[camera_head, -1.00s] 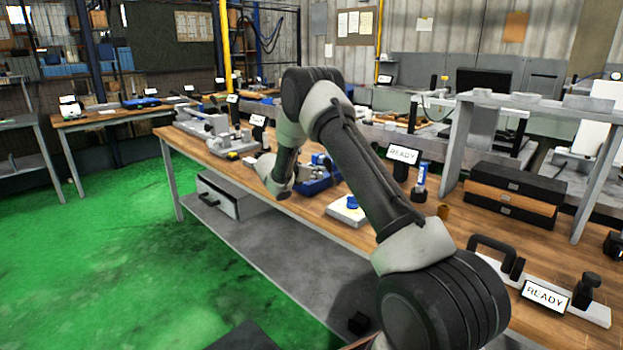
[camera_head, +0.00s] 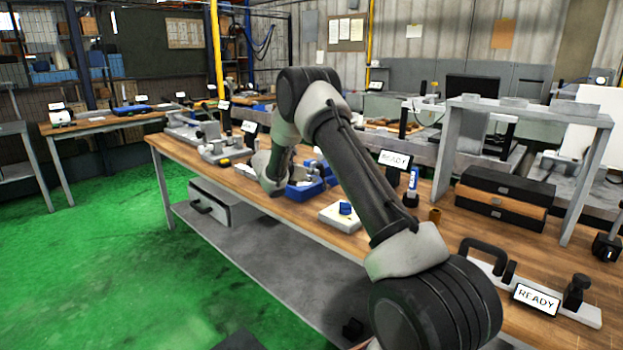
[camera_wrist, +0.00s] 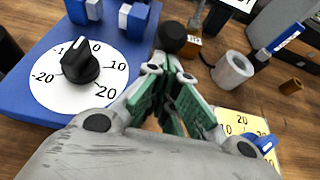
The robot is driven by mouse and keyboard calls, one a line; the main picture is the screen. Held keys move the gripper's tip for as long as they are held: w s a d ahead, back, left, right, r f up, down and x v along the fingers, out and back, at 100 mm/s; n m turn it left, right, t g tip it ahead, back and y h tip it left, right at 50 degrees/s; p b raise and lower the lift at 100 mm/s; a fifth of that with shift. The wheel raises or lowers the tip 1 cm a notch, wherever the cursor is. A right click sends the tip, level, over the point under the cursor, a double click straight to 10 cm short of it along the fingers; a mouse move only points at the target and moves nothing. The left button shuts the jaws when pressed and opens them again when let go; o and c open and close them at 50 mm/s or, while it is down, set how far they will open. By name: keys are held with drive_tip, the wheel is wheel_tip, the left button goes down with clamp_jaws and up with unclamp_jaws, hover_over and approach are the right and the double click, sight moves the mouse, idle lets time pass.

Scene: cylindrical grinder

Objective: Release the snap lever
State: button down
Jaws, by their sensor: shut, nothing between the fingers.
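My gripper (camera_wrist: 172,85), with green finger pads, is shut and empty in the wrist view. A round black knob (camera_wrist: 172,36) shows just beyond the fingertips; it may be the end of the snap lever, but I cannot tell whether they touch. A blue base (camera_wrist: 35,98) with a white dial (camera_wrist: 50,92) and black pointer knob (camera_wrist: 80,62) lies to the left. In the head view, a blue fixture (camera_head: 304,190) stands on the bench beside the arm's far end. My gripper cannot be made out there.
A grey cylinder (camera_wrist: 233,70) stands right of my gripper, and a pale dial plate with a blue knob (camera_wrist: 262,143) lies lower right. Green floor (camera_head: 110,235) is open at left.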

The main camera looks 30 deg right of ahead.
drive_tip(key=d+r+y, duration=0.1)
drive_tip(key=w+d+r+g+y, duration=0.1)
drive_tip(key=y, duration=0.1)
drive_tip(key=d+r+y, duration=0.1)
drive_tip(key=d, duration=0.1)
drive_tip(key=shift+w+g+y, duration=0.3)
drive_tip(key=shift+y, duration=0.1)
drive_tip(key=shift+w+d+r, duration=0.1)
drive_tip(key=shift+w+d, duration=0.1)
drive_tip(key=shift+d, duration=0.45)
drive_tip(key=shift+w+d+r, duration=0.15)
drive_tip(key=shift+w+d, duration=0.1)
drive_tip(key=shift+d, duration=0.4)
drive_tip(key=shift+w+d+r, duration=0.1)
drive_tip(key=shift+w+d, duration=0.1)
drive_tip(key=shift+d, duration=0.45)
drive_tip(key=shift+a+r, duration=0.2)
drive_tip(key=shift+a, duration=0.15)
drive_tip(key=shift+s+a+r, duration=0.25)
drive_tip(key=shift+a+r, duration=0.1)
drive_tip(key=shift+a, duration=0.25)
drive_tip(key=shift+s+a+r, duration=0.25)
drive_tip(key=shift+a+r, duration=0.05)
drive_tip(key=shift+a, duration=0.3)
drive_tip(key=s+a+r, duration=0.1)
drive_tip(key=a+r, duration=0.2)
drive_tip(key=r, duration=0.6)
drive_tip(key=shift+s+a+r, duration=0.2)
